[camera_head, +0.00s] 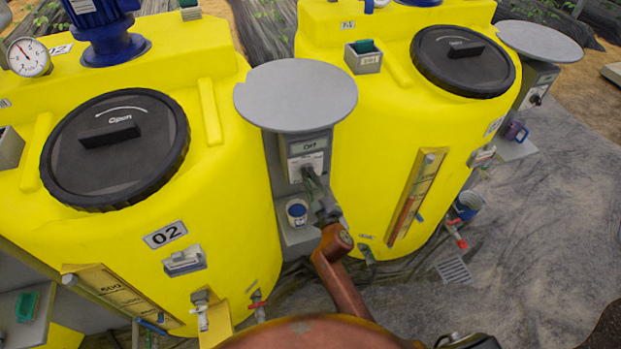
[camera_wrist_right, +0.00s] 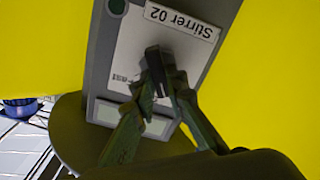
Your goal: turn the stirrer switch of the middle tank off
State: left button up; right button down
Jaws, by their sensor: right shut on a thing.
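The stirrer switch box (camera_head: 272,160) stands between two yellow tanks, under a round grey plate (camera_head: 295,95). A "Stirrer 02" label (camera_wrist_right: 180,20) shows upside down on it in the right wrist view. The dark switch knob (camera_wrist_right: 157,62) sits on its pale dial plate. My right gripper (camera_head: 314,184) reaches the knob from below; its fingers (camera_wrist_right: 160,84) are closed on it in the wrist view. The tank marked 02 (camera_head: 225,190) is at left. My left gripper is not visible.
A blue and white cup (camera_head: 297,212) stands on the ledge just below the switch, close to my right gripper. Another tank (camera_head: 400,130) stands at right with its own switch box (camera_head: 537,90). Valves and pipes run along the tank bottoms. Open floor lies at right.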

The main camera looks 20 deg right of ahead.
jog(key=shift+f+n, duration=0.1)
jog(key=shift+n, duration=1)
jog(key=c, duration=1.9)
grip_release()
jog(key=shift+c, duration=0.2)
jog(key=shift+s, duration=0.15)
jog(key=s, duration=1.1)
jog(key=shift+s+d, duration=0.15)
jog(key=shift+s, duration=0.25)
